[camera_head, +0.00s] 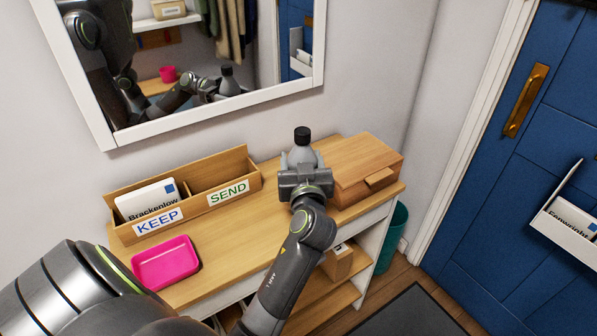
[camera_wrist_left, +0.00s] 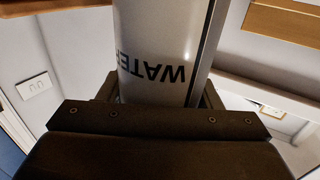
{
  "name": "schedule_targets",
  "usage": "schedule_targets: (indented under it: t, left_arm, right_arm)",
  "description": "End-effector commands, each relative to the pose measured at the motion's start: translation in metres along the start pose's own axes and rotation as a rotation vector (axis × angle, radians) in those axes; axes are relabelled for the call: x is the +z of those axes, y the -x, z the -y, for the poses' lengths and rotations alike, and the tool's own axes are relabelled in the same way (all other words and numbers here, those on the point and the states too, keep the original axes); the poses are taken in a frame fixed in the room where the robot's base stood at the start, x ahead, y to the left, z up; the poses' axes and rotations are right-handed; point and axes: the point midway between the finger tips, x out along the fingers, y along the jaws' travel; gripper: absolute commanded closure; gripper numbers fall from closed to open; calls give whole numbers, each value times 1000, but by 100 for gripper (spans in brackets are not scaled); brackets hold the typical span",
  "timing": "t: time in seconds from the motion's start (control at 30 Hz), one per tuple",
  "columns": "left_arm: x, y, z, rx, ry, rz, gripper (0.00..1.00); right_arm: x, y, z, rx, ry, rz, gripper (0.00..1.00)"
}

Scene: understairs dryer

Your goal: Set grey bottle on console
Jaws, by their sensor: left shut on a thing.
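The grey bottle (camera_head: 303,139) with a black cap stands roughly upright over the back of the wooden console (camera_head: 235,231), between the letter tray and the wooden box. My left gripper (camera_head: 302,165) is shut on it from the front and hides its lower part. I cannot tell whether its base touches the console top. In the left wrist view the bottle (camera_wrist_left: 160,50) fills the space between the fingers, with WATER lettering upside down. My right gripper is not in view.
A wooden KEEP and SEND letter tray (camera_head: 237,167) holds a white envelope (camera_head: 150,199). A pink tray (camera_head: 166,262) lies in front of it. A wooden box (camera_head: 363,163) is close right of the bottle. A mirror (camera_head: 200,125) hangs behind. The console's front middle is clear beside my arm.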

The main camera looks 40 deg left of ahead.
Motion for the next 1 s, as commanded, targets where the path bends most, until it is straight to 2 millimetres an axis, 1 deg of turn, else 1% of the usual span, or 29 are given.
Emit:
schedule_targets:
  t: [0.1,0.2,0.3,0.5,0.63,0.67,0.7,0.8,1.0]
  left_arm:
    - [19,0,0,0,-5,3,77]
    - [30,0,0,0,-2,2,77]
    - [34,0,0,1,-1,-1,77]
    - [33,0,0,1,0,-1,77]
    - [37,0,0,1,0,-1,77]
    - [37,0,0,1,-1,2,39]
    - [36,0,0,1,-1,2,34]
    - [36,0,0,1,-1,2,21]
    - [36,0,0,1,-1,2,20]
  right_arm:
    - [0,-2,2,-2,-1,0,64]
    - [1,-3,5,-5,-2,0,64]
    - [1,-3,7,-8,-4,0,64]
    - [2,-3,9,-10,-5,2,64]
    - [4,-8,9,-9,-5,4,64]
    - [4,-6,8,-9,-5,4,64]
    - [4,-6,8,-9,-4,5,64]
    - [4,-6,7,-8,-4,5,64]
    - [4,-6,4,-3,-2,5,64]
